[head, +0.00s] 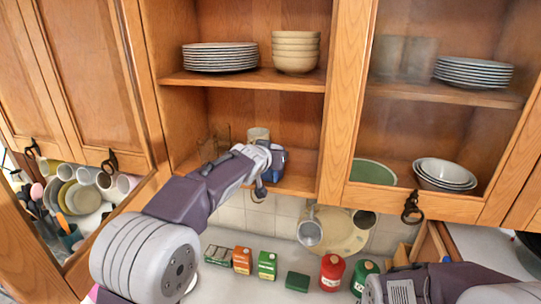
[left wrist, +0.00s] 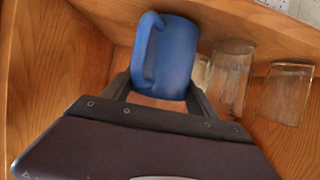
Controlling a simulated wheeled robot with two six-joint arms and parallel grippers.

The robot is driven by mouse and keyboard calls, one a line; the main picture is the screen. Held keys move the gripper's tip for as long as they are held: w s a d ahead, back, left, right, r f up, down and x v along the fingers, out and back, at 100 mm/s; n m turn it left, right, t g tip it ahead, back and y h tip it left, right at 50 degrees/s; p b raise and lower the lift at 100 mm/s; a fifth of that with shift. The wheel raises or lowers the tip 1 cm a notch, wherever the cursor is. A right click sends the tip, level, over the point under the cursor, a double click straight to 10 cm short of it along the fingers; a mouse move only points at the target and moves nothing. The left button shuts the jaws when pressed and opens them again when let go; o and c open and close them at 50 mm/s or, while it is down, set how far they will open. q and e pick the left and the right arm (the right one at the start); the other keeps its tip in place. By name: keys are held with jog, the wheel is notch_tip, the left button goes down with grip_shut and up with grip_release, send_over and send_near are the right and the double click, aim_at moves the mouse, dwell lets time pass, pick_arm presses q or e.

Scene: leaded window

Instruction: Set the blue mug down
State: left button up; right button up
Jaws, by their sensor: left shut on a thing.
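The blue mug (head: 277,164) is at the lower shelf (head: 298,184) of the open middle cabinet, near its front. My left gripper (head: 262,160) reaches in from the left and is shut on it. In the left wrist view the mug (left wrist: 172,58) sits between the two fingers of the gripper (left wrist: 160,92), its handle toward the left. I cannot tell whether the mug's base touches the shelf. Part of my right arm shows at the lower right of the head view, but its gripper is not visible.
Clear glasses (left wrist: 235,72) stand close beside the mug, and a pale cup (head: 258,134) is behind it. Plates (head: 219,57) and bowls (head: 296,52) fill the shelf above. A glass-fronted door (head: 335,110) is at the right. Boxes and canisters (head: 331,272) stand on the counter below.

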pick_arm(q)
jog(key=o, duration=1.4)
jog(key=shift+w+f, duration=0.2)
jog(key=shift+w, duration=0.1)
jog(key=shift+o, duration=0.2)
jog(key=shift+w+d+f, duration=0.1)
jog(key=shift+w, duration=0.15)
jog(key=shift+s+r, duration=0.3)
jog(key=shift+r, duration=0.05)
jog(key=b+v, duration=0.4)
jog(key=v, duration=0.8)
pick_arm(e)
jog(key=f, duration=0.4)
jog(key=shift+w+f, duration=0.15)
jog(key=shift+w, duration=0.05)
pick_arm(q)
jog(key=shift+w, duration=0.1)
